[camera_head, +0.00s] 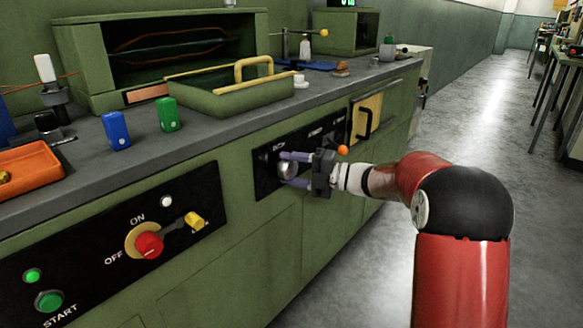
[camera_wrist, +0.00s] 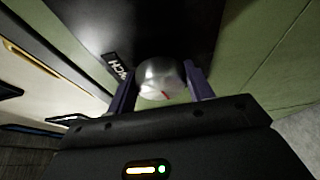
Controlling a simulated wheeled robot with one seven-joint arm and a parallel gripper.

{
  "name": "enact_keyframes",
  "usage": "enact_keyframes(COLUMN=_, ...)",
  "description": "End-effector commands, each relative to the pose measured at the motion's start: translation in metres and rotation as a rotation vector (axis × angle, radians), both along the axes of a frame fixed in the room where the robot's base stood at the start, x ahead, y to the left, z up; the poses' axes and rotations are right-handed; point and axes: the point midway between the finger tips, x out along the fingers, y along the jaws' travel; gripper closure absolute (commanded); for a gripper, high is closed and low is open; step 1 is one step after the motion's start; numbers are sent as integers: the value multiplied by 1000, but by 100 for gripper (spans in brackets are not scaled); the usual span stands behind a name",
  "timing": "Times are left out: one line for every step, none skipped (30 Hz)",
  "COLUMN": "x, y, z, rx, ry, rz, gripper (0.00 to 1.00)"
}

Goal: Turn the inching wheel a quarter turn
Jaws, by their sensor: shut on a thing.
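The inching wheel (camera_head: 287,169) is a small round silvery knob on a black panel on the front of the green bench. In the wrist view the wheel (camera_wrist: 160,78) shows a short red mark at its lower edge, and part of an "INCH" label (camera_wrist: 118,66) shows beside it. My gripper (camera_head: 291,169) is shut on the wheel, one finger above and one below. In the wrist view my gripper (camera_wrist: 158,85) has its two purple-grey fingers on opposite sides of the wheel.
An orange ball-ended lever (camera_head: 343,150) stands out close to my gripper. A yellow panel with a black handle (camera_head: 365,118) is farther along. The left panel has a red ON/OFF knob (camera_head: 149,245) and a green START button (camera_head: 49,301). The floor aisle at right is clear.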

Motion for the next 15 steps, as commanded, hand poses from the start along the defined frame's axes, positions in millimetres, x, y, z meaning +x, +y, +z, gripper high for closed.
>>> enact_keyframes(x=0, y=-1, z=-2, rx=24, ry=33, rz=-2, gripper=71)
enact_keyframes(x=0, y=-1, z=-2, rx=38, ry=51, rz=-1, gripper=71)
enact_keyframes(x=0, y=-1, z=-2, rx=56, ry=74, rz=-1, gripper=71)
enact_keyframes(x=0, y=-1, z=-2, rx=69, ry=91, rz=-2, gripper=71)
enact_keyframes(x=0, y=-1, z=-2, rx=81, ry=105, rz=-2, gripper=71)
enact_keyframes(x=0, y=-1, z=-3, rx=95, ry=126, rz=-2, gripper=71)
enact_keyframes(x=0, y=-1, z=-3, rx=106, ry=139, rz=-2, gripper=71)
enact_keyframes(x=0, y=-1, z=-3, rx=116, ry=153, rz=-2, gripper=71)
enact_keyframes(x=0, y=-1, z=-3, rx=128, ry=168, rz=-2, gripper=71)
enact_keyframes(x=0, y=-1, z=-3, rx=137, ry=178, rz=-2, gripper=71)
enact_keyframes(x=0, y=-1, z=-3, rx=144, ry=188, rz=-2, gripper=71)
enact_keyframes(x=0, y=-1, z=-3, rx=154, ry=200, rz=-1, gripper=71)
enact_keyframes(x=0, y=-1, z=-3, rx=160, ry=207, rz=-1, gripper=71)
enact_keyframes(x=0, y=-1, z=-3, rx=165, ry=215, rz=-1, gripper=71)
enact_keyframes(x=0, y=-1, z=-3, rx=172, ry=223, rz=-2, gripper=71)
